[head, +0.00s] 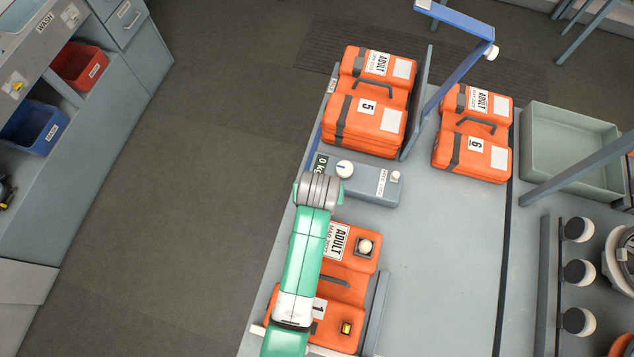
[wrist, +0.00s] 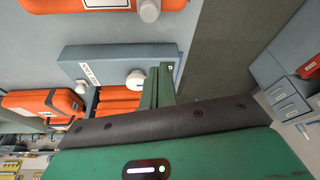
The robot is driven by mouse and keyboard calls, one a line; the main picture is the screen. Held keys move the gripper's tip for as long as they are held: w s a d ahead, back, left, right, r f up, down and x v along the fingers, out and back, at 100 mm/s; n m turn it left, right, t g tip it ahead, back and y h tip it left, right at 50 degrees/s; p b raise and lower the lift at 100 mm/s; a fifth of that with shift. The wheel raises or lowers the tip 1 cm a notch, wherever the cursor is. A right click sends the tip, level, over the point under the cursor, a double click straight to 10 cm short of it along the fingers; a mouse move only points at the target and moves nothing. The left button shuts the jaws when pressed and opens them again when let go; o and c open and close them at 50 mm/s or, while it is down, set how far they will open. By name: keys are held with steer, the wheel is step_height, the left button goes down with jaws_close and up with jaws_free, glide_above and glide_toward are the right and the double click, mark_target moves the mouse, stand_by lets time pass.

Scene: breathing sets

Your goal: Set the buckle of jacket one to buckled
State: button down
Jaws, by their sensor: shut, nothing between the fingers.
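Jacket one is the orange pack marked ADULT and 1 (head: 350,262) at the bottom of the head view. My green arm covers its left part. On its right side are a white knob in a square frame (head: 365,246) and a small yellow-and-black fitting (head: 346,328); I cannot tell which is the buckle or its state. In the wrist view, part of an orange pack (wrist: 60,5) with a white knob (wrist: 149,10) shows at the top edge. My gripper (wrist: 160,82) is shut and empty, in front of the grey box's knob end. It is hidden in the head view.
The grey box (head: 370,190) with a large white knob (head: 344,169) lies beyond jacket one. Packs 5 (head: 365,118) and 6 (head: 472,150) stand further back. A thin upright panel (head: 378,312) borders jacket one's right. The bench centre right is clear.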

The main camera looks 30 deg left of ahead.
step_height(320, 180, down, 6)
steer(key=s+p, duration=0.1)
steer(key=shift+s+d, duration=0.25)
steer(key=shift+d, duration=0.15)
steer(key=shift+f, duration=0.1)
steer(key=shift+s+d+r+p, duration=0.15)
steer(key=shift+s+p, duration=0.2)
steer(key=shift+p, duration=0.2)
steer(key=shift+s+d+r+p, duration=0.1)
steer(key=shift+s+r+p, duration=0.05)
steer(key=shift+s+p, duration=0.3)
steer(key=shift+f, duration=0.3)
steer(key=shift+w, duration=0.1)
